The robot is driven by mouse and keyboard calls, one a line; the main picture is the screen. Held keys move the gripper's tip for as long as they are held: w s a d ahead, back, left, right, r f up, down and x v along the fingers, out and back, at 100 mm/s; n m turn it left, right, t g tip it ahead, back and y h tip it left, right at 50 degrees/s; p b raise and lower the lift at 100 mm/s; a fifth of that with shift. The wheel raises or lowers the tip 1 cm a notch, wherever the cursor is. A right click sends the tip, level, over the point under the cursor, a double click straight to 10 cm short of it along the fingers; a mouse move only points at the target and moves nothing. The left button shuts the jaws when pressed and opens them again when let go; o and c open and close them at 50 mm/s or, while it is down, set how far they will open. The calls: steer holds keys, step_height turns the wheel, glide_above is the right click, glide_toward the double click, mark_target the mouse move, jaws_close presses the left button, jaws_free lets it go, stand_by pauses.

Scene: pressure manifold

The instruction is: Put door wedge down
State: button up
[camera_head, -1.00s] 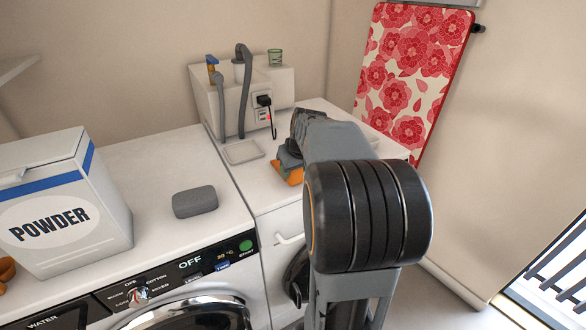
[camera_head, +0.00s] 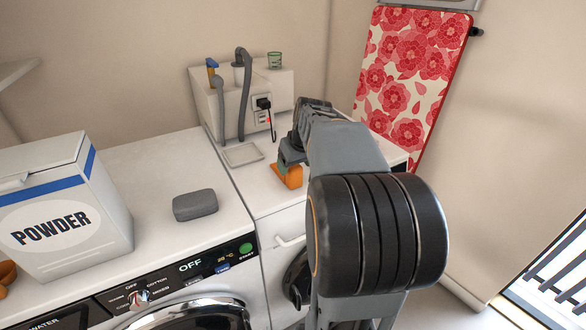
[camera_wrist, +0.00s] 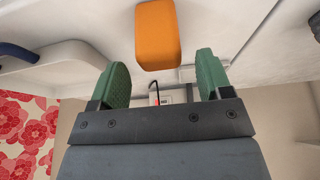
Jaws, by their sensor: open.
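The orange door wedge (camera_head: 288,177) rests on the white top of the right-hand machine, near its front edge. It also shows in the wrist view (camera_wrist: 157,35) at the top middle, beyond the fingertips. My gripper (camera_wrist: 161,80) is open, its two green fingers spread with nothing between them. In the head view my gripper (camera_head: 287,156) is just above and behind the wedge, partly hidden by my arm. The fingers look apart from the wedge.
A grey block (camera_head: 195,205) and a powder box (camera_head: 62,212) stand on the left washer. A raised white housing (camera_head: 277,85) with hoses, a plug and a green cup is at the back. A shallow square tray (camera_head: 243,154) lies left of the wedge.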

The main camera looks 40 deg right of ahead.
steer(key=p+v, duration=0.1)
steer(key=v, duration=0.7)
steer(key=s+a+f, duration=0.3)
steer(key=a+f, duration=0.1)
steer(key=a, duration=0.2)
steer(key=s+a+f+n+g, duration=0.1)
steer(key=s+a+f, duration=0.1)
steer(key=a+f, duration=0.3)
steer(key=s+a+f, duration=0.3)
steer(key=a+f, duration=0.2)
steer(key=a, duration=0.3)
steer(key=shift+s+a+g+y, duration=0.3)
